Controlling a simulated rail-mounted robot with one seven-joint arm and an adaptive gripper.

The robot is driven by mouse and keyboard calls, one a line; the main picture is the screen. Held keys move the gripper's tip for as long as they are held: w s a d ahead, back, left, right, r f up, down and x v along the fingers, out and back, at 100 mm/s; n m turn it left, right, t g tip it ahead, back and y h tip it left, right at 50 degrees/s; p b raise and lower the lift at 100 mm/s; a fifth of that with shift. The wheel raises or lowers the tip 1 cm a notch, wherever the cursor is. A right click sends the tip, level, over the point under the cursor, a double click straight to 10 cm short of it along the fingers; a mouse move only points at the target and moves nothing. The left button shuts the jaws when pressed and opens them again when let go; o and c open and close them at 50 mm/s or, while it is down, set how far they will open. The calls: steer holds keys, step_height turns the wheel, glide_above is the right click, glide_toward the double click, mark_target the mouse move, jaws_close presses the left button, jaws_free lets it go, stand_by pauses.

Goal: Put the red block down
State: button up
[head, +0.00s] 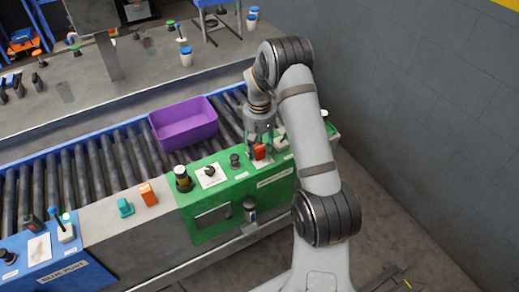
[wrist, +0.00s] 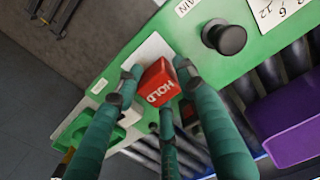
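The red block (head: 260,152), lettered HOLD, is at the green panel (head: 215,222) in the head view. In the wrist view the red block (wrist: 159,84) sits between the fingertips of my gripper (wrist: 160,80), with fingers against its sides. My gripper (head: 259,145) points down over the panel, shut on the block. A white plate (wrist: 151,47) lies under or just behind the block; I cannot tell whether the block touches it.
A black knob (wrist: 224,37) stands on the panel near the block. A purple bin (head: 184,124) sits on the roller conveyor (head: 95,165) behind.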

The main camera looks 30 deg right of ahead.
mark_target(259, 147)
steer(key=o, duration=0.3)
step_height(259, 147, up, 12)
steer(key=shift+r, duration=0.2)
stand_by(0.4)
